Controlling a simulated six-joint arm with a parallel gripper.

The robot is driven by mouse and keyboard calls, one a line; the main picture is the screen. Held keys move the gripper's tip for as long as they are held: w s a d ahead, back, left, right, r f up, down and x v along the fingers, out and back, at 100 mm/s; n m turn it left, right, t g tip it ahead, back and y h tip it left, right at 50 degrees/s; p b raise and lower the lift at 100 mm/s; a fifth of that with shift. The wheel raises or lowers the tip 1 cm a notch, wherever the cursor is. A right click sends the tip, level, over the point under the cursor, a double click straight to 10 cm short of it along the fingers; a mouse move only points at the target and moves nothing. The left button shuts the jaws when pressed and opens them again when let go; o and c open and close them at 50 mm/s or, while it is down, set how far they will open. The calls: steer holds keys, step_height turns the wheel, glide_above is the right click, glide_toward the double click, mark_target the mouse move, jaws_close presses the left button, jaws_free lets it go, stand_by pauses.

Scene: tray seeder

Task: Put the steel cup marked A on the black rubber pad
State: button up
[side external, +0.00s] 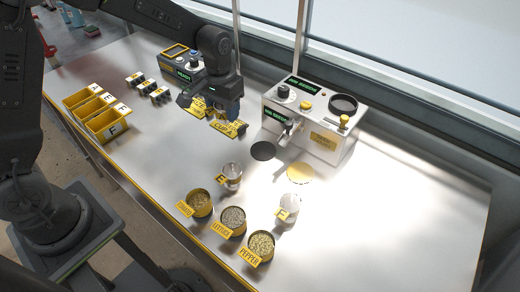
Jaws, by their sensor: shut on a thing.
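My gripper (212,106) is at the back of the table, low over the yellow cup stand (230,129). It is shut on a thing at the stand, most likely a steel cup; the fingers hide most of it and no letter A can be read. The black rubber pad (263,151) lies flat and bare on the table, to the right of and nearer than my gripper, in front of the white machine.
Steel cups marked E (232,174) and F (290,206) stand nearer, with bowls of seed (233,218) in front. Yellow bins (105,125) are at left.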

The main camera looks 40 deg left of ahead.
steer(key=w+a+m, duration=0.1)
steer(key=w+a, duration=0.1)
steer(key=a, duration=0.1)
glide_above(263, 151)
steer(key=shift+m, duration=0.4)
step_height(263, 151, down, 7)
steer(key=shift+a+r, duration=0.1)
steer(key=shift+a, duration=0.05)
steer(key=shift+f, duration=2.05)
steer(key=shift+f, duration=0.15)
steer(key=o, duration=0.9)
steer(key=shift+o, duration=0.2)
step_height(263, 151, up, 12)
steer(key=shift+r, duration=0.25)
